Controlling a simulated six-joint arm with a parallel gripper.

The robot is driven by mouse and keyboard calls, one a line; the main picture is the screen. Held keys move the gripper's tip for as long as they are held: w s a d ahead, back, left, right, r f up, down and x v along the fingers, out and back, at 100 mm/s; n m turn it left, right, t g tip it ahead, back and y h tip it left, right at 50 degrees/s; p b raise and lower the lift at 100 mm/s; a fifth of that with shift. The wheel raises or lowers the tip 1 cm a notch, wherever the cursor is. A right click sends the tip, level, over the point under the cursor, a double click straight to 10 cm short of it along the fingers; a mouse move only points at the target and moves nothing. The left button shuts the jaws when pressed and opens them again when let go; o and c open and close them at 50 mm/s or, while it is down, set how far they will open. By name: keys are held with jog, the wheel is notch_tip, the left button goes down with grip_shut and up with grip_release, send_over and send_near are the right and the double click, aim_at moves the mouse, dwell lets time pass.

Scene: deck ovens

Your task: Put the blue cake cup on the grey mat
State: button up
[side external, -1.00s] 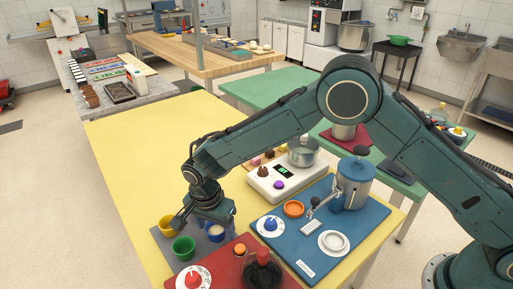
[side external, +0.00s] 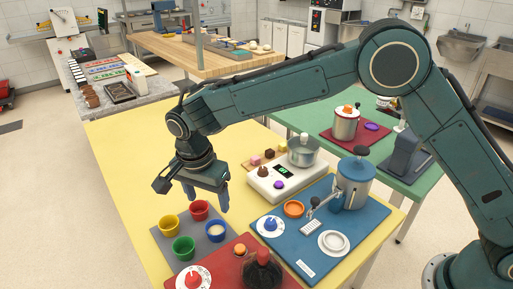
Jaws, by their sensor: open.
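The blue cake cup (side external: 215,237) stands upright on the grey mat (side external: 205,254), at the mat's right side, with pale filling inside. A yellow cup (side external: 169,223), a red cup (side external: 199,210) and a green cup (side external: 184,249) stand on the same mat beside it. My gripper (side external: 208,199) is open and empty, with its fingers pointing down. It hangs above the far end of the mat, around and over the red cup in the picture, apart from the blue cup.
A red mat (side external: 228,272) with a dial and a dark-topped jar (side external: 262,272) lies in front. A blue mat (side external: 290,245) with a blue-grey pot (side external: 354,185) is to the right. A white scale (side external: 268,185) stands behind it. The yellow table's (side external: 130,150) left side is clear.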

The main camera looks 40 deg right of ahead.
jog(key=shift+a+r, duration=0.1)
jog(key=shift+r, duration=0.4)
jog(key=s+d+r+n+t+y, duration=0.1)
jog(key=s+d+r+n, duration=0.3)
jog(key=d+r, duration=0.45)
jog(key=s+d+r+n+t, duration=0.1)
jog(key=s+d+r, duration=0.4)
jog(key=d+r, duration=0.3)
jog(key=s+d+n+t, duration=0.1)
jog(key=s+d+n, duration=0.1)
jog(key=s, duration=0.5)
jog(key=s+d+n+t, duration=0.1)
jog(key=s+d+n, duration=0.1)
jog(key=s+d, duration=0.3)
jog(key=s+d+f+n+t, duration=0.1)
jog(key=s+d+n, duration=0.2)
jog(key=s, duration=0.5)
jog(key=shift+s+d, duration=0.35)
jog(key=shift+d, duration=0.3)
jog(key=shift+c, duration=0.5)
